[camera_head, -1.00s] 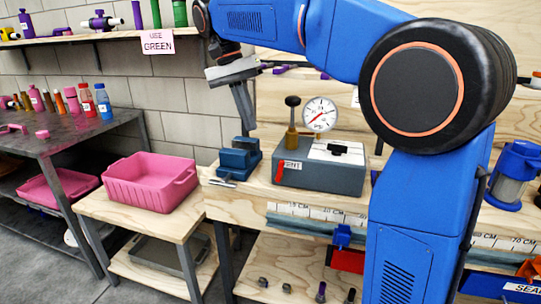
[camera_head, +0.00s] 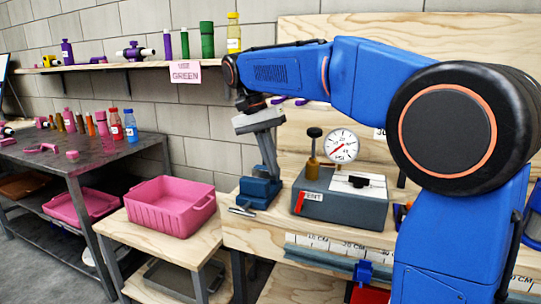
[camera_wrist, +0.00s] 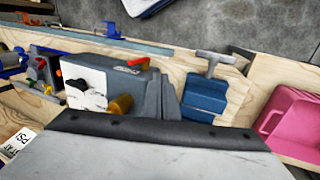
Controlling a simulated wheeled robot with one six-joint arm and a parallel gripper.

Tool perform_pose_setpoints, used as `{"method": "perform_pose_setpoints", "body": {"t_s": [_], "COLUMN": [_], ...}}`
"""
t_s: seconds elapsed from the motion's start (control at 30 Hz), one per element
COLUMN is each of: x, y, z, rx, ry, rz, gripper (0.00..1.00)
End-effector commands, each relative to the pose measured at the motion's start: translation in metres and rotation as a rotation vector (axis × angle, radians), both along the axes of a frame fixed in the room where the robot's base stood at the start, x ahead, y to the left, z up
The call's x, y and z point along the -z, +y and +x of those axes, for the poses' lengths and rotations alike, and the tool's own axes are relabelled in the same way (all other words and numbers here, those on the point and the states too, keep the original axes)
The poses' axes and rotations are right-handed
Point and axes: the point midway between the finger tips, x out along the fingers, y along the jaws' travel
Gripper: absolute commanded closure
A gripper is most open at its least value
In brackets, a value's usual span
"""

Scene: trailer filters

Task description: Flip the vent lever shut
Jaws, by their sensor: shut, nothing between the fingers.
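The red vent lever (camera_head: 301,203) is on the front left of a grey box (camera_head: 345,208), beside a white label whose first letter is covered. It also shows small in the wrist view (camera_wrist: 138,61), at the box's edge. My gripper (camera_head: 273,174) is shut and empty, pointing down to the left of the box. In the head view its tips overlap the blue vise (camera_head: 259,192); in the wrist view the fingers (camera_wrist: 163,98) appear between the box and the vise. The fingers look apart from the lever.
A pressure gauge (camera_head: 342,146) and a brass valve with a black knob (camera_head: 313,160) stand at the box. A pink bin (camera_head: 170,204) sits on the lower table to the left. A shelf (camera_head: 130,66) with bottles runs behind my arm.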

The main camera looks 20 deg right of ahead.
Motion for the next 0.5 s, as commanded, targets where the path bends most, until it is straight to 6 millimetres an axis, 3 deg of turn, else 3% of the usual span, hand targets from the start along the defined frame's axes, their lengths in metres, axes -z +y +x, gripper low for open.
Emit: {"method": "perform_pose_setpoints", "body": {"t_s": [0.27,0.5], "x": [0.047,0.053], "y": [-0.012,-0.036], "z": [-0.010,-0.026], "rx": [0.001,0.001], "ry": [0.003,0.000], "rz": [0.000,0.000], "gripper": [1.00,1.00]}}
